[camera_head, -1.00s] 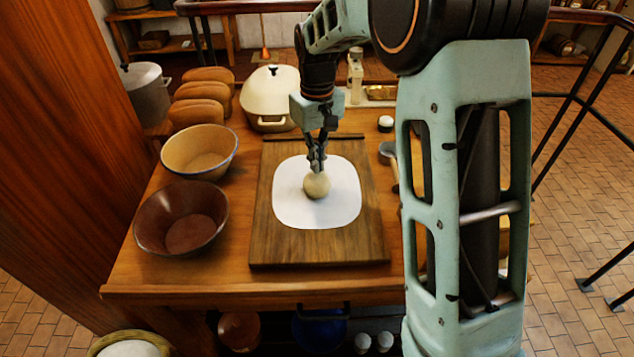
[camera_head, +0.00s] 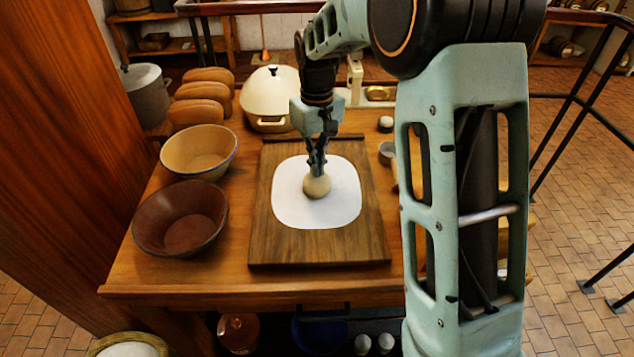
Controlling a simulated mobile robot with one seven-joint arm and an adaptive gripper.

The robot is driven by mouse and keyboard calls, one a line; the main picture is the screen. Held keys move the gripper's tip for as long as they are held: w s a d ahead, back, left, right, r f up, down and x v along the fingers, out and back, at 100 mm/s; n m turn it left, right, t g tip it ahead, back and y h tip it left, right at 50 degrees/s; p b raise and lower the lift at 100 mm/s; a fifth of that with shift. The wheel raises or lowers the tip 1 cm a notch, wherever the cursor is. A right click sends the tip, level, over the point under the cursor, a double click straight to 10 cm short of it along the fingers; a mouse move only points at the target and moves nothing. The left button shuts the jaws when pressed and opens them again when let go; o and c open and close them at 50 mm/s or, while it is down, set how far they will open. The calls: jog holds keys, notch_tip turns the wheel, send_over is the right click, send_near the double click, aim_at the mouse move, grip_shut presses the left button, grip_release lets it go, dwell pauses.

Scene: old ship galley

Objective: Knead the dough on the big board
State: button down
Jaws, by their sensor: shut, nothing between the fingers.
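The dough (camera_head: 317,188) is a small pale beige ball. It sits near the middle of a white rounded sheet (camera_head: 338,213) on the big wooden board (camera_head: 320,247). My gripper (camera_head: 317,172) points down from above, its fingers shut with nothing between them. The fingertips are at the top of the dough and appear to touch it. They cover a little of its upper far side.
A brown bowl (camera_head: 181,220) and a cream bowl (camera_head: 199,154) stand left of the board. Several loaves (camera_head: 196,114) and a cream lidded pot (camera_head: 270,92) stand behind. A small grey cup (camera_head: 387,153) is right of the board. My arm hides the table's right side.

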jog(key=shift+s+f, duration=0.15)
jog(key=shift+f, duration=0.1)
jog(key=shift+r+p, duration=0.55)
jog(key=shift+r, duration=0.15)
jog(key=shift+f, duration=0.1)
jog(key=shift+f+b, duration=0.35)
jog(key=shift+f, duration=0.05)
jog(key=shift+f, duration=0.2)
dwell(0.8)
